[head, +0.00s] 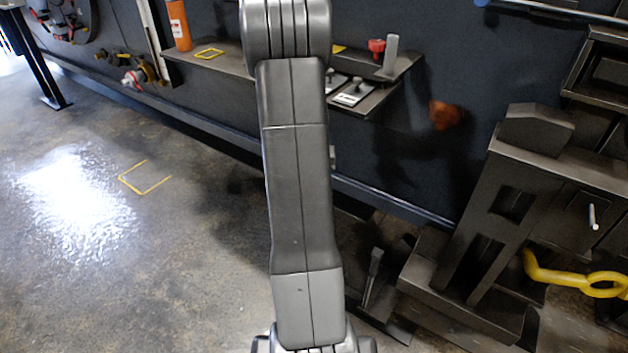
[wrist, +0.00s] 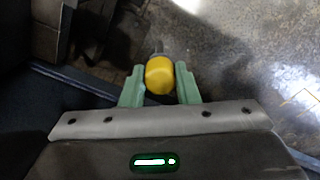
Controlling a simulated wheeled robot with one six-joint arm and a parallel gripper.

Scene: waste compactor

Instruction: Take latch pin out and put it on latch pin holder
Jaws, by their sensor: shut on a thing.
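In the wrist view, my gripper (wrist: 160,72) has its two green fingers shut on the rounded yellow end of a pin-like part, which looks like the latch pin (wrist: 160,76). A short grey shaft shows just beyond the yellow end, and the rest of it is hidden. Dark floor shows around the held part, and I see no socket about it. In the head view my own arm stands in the middle and my gripper is not seen. I cannot tell for certain which thing is the latch pin holder.
In the head view, a wall shelf (head: 225,60) carries an orange cylinder (head: 179,25), a yellow frame mark and a red knob (head: 377,46). The dark compactor structure (head: 540,160) with a yellow hooked bar (head: 575,280) fills the right. Open floor lies at left.

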